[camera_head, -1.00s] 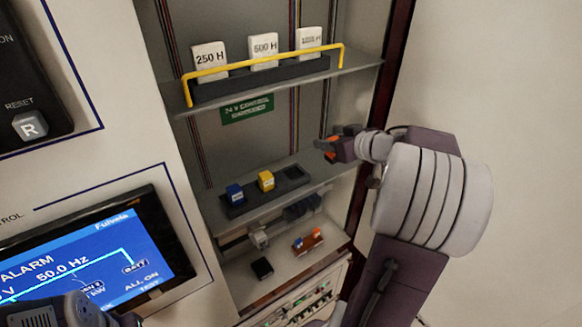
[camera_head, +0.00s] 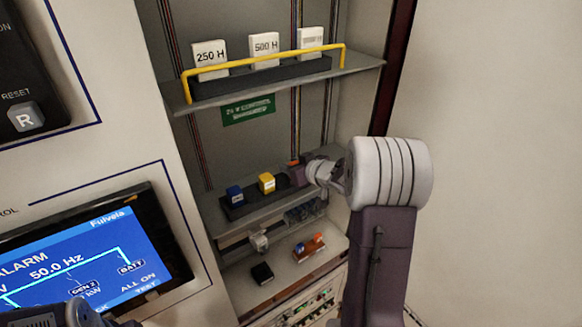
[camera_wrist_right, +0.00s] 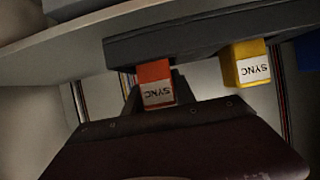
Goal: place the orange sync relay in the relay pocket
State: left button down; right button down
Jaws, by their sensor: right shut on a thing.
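The orange sync relay (camera_head: 293,162) is held in my right gripper (camera_head: 296,171), over the right end of the dark relay tray (camera_head: 239,211). The right wrist view, which is upside down, shows the orange relay (camera_wrist_right: 156,85) between the dark fingers, its SYNC label facing the camera, close to the tray (camera_wrist_right: 185,38). I cannot tell whether it touches the tray. The pocket at that end is hidden behind my gripper. A yellow relay (camera_head: 266,182) and a blue relay (camera_head: 235,195) sit in the tray. Part of my left arm shows at bottom left; its jaws cannot be made out.
A shelf above holds white blocks (camera_head: 265,48) behind a yellow rail (camera_head: 262,63). A lower shelf has a black block (camera_head: 262,273) and a brown holder (camera_head: 309,249) with small coloured parts. A screen panel (camera_head: 95,255) stands to the left.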

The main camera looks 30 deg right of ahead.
jog(key=shift+w, duration=0.3)
jog(key=shift+f, duration=0.2)
jog(key=c, duration=1.3)
grip_release()
jog(key=shift+s, duration=0.1)
jog(key=shift+o, duration=1.3)
jog(key=shift+s+r, duration=0.1)
jog(key=shift+s, duration=0.1)
